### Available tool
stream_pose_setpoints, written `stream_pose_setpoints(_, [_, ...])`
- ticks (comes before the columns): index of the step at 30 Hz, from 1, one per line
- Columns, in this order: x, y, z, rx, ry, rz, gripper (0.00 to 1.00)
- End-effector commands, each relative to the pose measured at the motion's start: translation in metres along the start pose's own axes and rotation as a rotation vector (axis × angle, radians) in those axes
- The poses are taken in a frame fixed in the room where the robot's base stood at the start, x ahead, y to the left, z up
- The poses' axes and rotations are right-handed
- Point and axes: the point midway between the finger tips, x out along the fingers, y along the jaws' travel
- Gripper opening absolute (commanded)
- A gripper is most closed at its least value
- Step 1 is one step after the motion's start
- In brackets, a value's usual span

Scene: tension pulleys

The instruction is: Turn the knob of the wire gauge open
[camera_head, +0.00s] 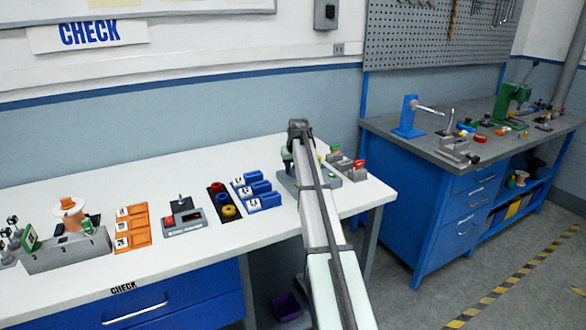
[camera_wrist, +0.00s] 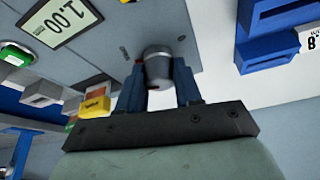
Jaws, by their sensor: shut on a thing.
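The wire gauge (camera_wrist: 105,40) fills the upper left of the wrist view as a grey body with a display (camera_wrist: 62,20) reading 1.00. Its grey, round knob (camera_wrist: 158,68) stands between the two blue fingers of my gripper (camera_wrist: 159,85). The fingers are shut on the knob, one on each side. In the head view my arm reaches over the right end of the white bench, and it hides the knob and my fingers there.
Blue labelled bins (camera_head: 262,200) stand left of my arm, beside a black tray of coloured rings (camera_head: 223,207). Orange bins (camera_head: 132,233) stand further left. A unit with a red top (camera_head: 358,165) is close on the right. The bench front is clear.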

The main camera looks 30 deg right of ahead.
Motion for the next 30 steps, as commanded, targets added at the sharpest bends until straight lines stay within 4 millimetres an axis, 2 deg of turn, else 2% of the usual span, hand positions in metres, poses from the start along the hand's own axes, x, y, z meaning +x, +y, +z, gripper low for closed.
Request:
stream_pose_setpoints(1, [0.001, -0.001, 0.003, -0.001, -0.007, -0.002, 0.04])
stream_pose_setpoints(2, [0.001, -0.001, 0.003, -0.001, -0.007, -0.002, 0.36])
stream_pose_setpoints(9, [0.001, -0.001, 0.002, 0.000, -0.004, -0.001, 0.59])
stream_pose_setpoints(20, [-0.005, 0.000, 0.001, 0.000, -0.002, 0.000, 0.60])
stream_pose_setpoints(23, [-0.016, 0.000, 0.001, 0.000, -0.002, 0.000, 0.60])
stream_pose_setpoints(30, [-0.061, 0.000, 0.001, 0.000, 0.001, 0.001, 0.60])
